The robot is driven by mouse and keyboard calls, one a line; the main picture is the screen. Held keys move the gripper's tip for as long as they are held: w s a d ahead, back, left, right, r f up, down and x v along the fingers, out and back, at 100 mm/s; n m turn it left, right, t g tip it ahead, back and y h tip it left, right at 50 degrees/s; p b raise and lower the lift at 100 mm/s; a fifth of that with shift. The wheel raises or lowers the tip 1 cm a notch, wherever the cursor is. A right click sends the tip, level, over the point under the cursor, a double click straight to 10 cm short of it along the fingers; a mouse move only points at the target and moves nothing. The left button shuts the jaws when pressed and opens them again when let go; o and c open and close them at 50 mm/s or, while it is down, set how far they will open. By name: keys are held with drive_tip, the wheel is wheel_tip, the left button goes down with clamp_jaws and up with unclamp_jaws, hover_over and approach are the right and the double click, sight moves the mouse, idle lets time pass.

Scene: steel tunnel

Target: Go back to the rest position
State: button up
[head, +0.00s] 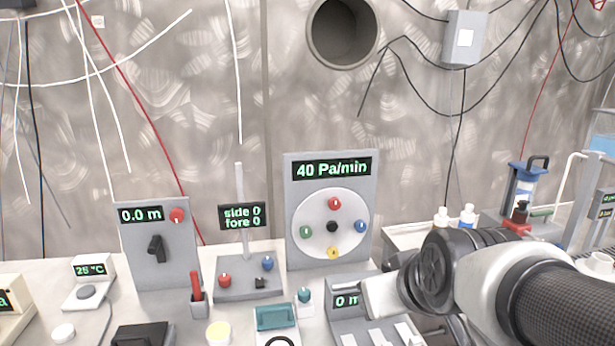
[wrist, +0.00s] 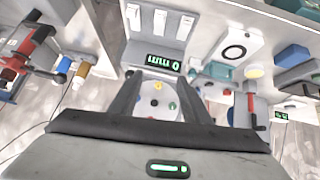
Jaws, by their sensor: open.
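My gripper (wrist: 159,80) is open in the wrist view, its two dark fingers apart with nothing held between them. A pale panel with a round dial and coloured knobs (wrist: 157,98) shows beyond the gap. In the head view my arm comes in from the right, and my gripper (head: 380,297) is at its end, over the bench in front of a grey unit with a display starting "0 m" (head: 347,300). The arm covers part of that unit; the fingertips are not clear there. The unit's display also shows upside down in the wrist view (wrist: 163,62).
A panel reading 40 Pa/min (head: 333,168) stands behind the gripper. Left of it are a "side 0, fore 0" unit (head: 242,215) and a 0.0 m panel (head: 140,215). A teal-topped box (head: 276,317) is close left. Bottles (head: 467,216) and a blue device (head: 527,185) stand right.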

drive_tip(key=s+d+m+g, duration=0.2)
drive_tip(key=s+g, duration=0.1)
drive_tip(key=s, duration=0.6)
wheel_tip(320, 180, up, 26)
drive_tip(key=p, duration=2.6)
drive_tip(key=shift+s+a+m+h, duration=0.25)
drive_tip(key=shift+s+m+h, duration=0.05)
drive_tip(key=shift+s, duration=0.15)
drive_tip(key=shift+a, duration=0.1)
